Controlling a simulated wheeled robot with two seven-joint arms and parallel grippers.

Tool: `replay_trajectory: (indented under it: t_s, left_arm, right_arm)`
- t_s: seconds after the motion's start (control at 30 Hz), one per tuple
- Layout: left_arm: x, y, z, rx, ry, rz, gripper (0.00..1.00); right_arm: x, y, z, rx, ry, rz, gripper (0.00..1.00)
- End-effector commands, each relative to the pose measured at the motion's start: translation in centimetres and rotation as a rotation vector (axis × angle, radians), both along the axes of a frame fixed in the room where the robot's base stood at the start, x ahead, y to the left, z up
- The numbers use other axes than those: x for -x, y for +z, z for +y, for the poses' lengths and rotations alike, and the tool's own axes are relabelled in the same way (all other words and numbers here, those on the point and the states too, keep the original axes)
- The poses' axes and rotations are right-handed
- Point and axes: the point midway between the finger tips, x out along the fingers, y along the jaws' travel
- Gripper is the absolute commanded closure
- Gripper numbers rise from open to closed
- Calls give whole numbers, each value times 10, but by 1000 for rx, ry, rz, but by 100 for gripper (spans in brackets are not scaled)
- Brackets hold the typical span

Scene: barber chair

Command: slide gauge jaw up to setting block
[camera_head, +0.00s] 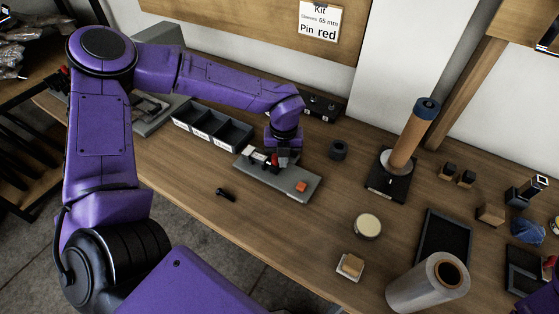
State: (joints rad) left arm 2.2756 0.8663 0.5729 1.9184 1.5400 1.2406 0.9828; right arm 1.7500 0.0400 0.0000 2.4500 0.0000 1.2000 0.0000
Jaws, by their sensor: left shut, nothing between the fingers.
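The gauge, a flat grey plate (290,190) with small parts on it, lies on the wooden bench near the middle of the view. A small orange block (301,187) sits near its right end. A pale part and a red part (274,159) stand toward its left end, beside my gripper. I cannot tell which of these is the jaw and which is the setting block. My left gripper (283,163) points down over the plate, just left of the orange block and apart from it. It is shut and empty; its fingertips partly hide the parts behind. My right gripper is not seen.
A black three-bin tray (212,130) is left of the gauge. A black ring (338,150) and a tan roll on a stand (408,138) are to the right. A black screw-like piece (225,194) lies in front. A round tin (367,226) stands nearer. Bare bench surrounds the plate's front.

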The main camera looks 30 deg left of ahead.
Motion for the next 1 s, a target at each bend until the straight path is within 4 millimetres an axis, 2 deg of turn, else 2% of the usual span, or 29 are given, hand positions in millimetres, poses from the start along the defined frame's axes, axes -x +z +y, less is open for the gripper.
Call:
replay_trajectory:
  t_s: [0.3, 0.43, 1.0]
  left_arm:
    - [-1, -1, -11, 0, -1, 0, 100]
    - [-1, 4, -12, 0, 0, 0, 100]
    - [-1, 73, -12, 1, 0, -1, 100]
  right_arm:
    - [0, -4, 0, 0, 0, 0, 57]
    - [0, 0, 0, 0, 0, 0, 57]
    - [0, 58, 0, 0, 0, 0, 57]
